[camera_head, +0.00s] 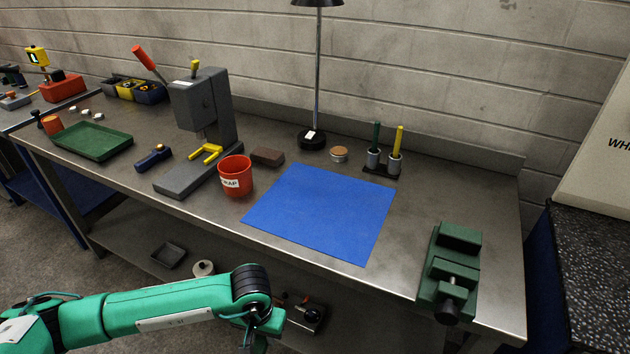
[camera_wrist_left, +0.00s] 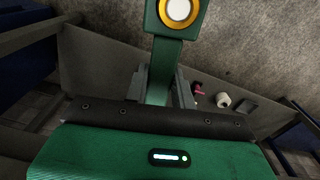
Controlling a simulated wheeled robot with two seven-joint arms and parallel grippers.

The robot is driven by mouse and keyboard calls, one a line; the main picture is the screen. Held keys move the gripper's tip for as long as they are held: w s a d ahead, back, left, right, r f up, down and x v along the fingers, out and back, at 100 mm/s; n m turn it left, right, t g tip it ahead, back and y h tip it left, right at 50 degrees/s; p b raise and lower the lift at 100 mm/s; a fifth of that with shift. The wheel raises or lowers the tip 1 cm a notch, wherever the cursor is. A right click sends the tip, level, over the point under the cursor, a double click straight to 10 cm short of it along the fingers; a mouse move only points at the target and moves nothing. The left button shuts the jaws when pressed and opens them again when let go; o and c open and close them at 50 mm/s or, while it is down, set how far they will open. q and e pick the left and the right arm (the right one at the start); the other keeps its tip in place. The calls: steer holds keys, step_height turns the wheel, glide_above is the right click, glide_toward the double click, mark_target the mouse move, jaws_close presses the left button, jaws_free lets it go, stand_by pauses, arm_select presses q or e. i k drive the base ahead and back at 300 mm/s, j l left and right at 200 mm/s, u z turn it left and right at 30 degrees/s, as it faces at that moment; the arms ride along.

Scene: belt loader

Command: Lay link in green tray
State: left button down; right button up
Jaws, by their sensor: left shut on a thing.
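The green tray (camera_head: 92,140) lies on the left part of the steel bench in the head view, and it looks empty. My left gripper (camera_wrist_left: 160,90) is shut on the link (camera_wrist_left: 174,50), a green bar with a yellow-ringed round end, seen in the left wrist view. In the head view my left arm reaches in from the left, low in front of the bench's front edge. The gripper end there is partly hidden by my wrist, and I cannot make out the link. The tray is well up and left of it. My right gripper is not in view.
A grey press (camera_head: 202,105), red scrap cup (camera_head: 235,176) and blue clamp-like tool (camera_head: 154,157) stand between tray and bench middle. A blue mat (camera_head: 320,212) lies clear. A green vise (camera_head: 450,265) sits at the right front edge. A lamp (camera_head: 313,138) stands behind.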

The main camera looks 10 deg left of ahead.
mark_target(96, 144)
steer(key=i+j, duration=0.15)
steer(key=j, duration=0.35)
steer(key=i+j, duration=0.1)
steer(key=j, duration=0.4)
steer(key=i+j+u, duration=0.1)
steer(key=j, duration=0.45)
steer(key=i+j, duration=0.2)
steer(key=j, duration=0.3)
steer(key=i+j, duration=0.15)
steer(key=j, duration=0.35)
steer(key=i+j+u, duration=0.1)
steer(key=j, duration=0.4)
steer(key=i+j, duration=0.2)
steer(key=j, duration=0.3)
steer(key=i+j, duration=0.15)
steer(key=j, duration=0.3)
steer(key=u, duration=0.05)
